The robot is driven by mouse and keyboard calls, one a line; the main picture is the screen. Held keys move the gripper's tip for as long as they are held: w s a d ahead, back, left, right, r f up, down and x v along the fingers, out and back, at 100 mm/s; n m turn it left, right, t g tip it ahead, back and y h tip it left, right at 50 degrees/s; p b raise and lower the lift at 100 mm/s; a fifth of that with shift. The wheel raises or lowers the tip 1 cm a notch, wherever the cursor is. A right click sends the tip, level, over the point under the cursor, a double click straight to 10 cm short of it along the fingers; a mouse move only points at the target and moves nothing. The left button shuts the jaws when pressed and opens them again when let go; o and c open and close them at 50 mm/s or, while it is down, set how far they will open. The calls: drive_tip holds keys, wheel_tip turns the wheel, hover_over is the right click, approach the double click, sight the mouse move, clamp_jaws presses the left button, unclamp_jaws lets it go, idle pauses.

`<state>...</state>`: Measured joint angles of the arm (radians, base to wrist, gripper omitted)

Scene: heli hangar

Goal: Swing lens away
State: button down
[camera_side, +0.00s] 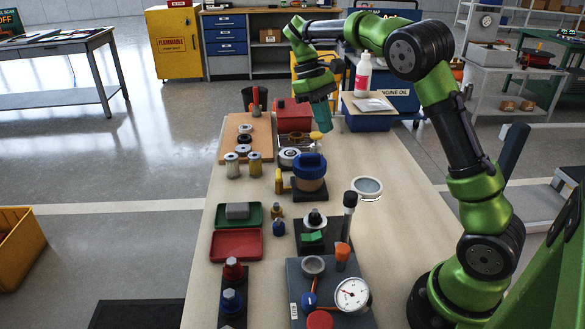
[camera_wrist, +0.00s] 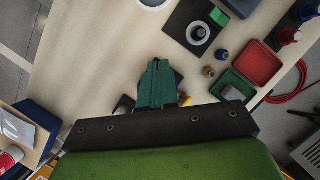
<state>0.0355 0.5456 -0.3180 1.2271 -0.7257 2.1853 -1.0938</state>
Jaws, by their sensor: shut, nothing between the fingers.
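I cannot tell how the lens joins the post. A pale ring at the top edge of the wrist view (camera_wrist: 153,3) looks like the same lens. My gripper (camera_side: 323,124) has teal fingers that point down, above and behind a jar with a blue lid (camera_side: 310,166). In the wrist view the fingers (camera_wrist: 160,82) are together and empty, apart from the lens. They hide much of what lies below.
A dark plate (camera_side: 302,241) with a ring and green block stands left of the post. A gauge box (camera_side: 297,300) is in front. Green (camera_side: 235,224) and red (camera_side: 237,244) trays lie left. The right side of the bench is mostly clear.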

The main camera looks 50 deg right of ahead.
sight(362, 189)
drive_tip(key=s+d+f+m, duration=0.1)
drive_tip(key=s+f, duration=0.6)
drive_tip(key=f, duration=0.2)
drive_tip(key=shift+s+f+y, duration=0.15)
drive_tip(key=shift+s+y, duration=0.1)
drive_tip(key=shift+y, duration=0.05)
drive_tip(key=shift+s+d+m, duration=0.15)
drive_tip(key=shift+s+m, duration=0.55)
drive_tip(key=shift+s, duration=0.1)
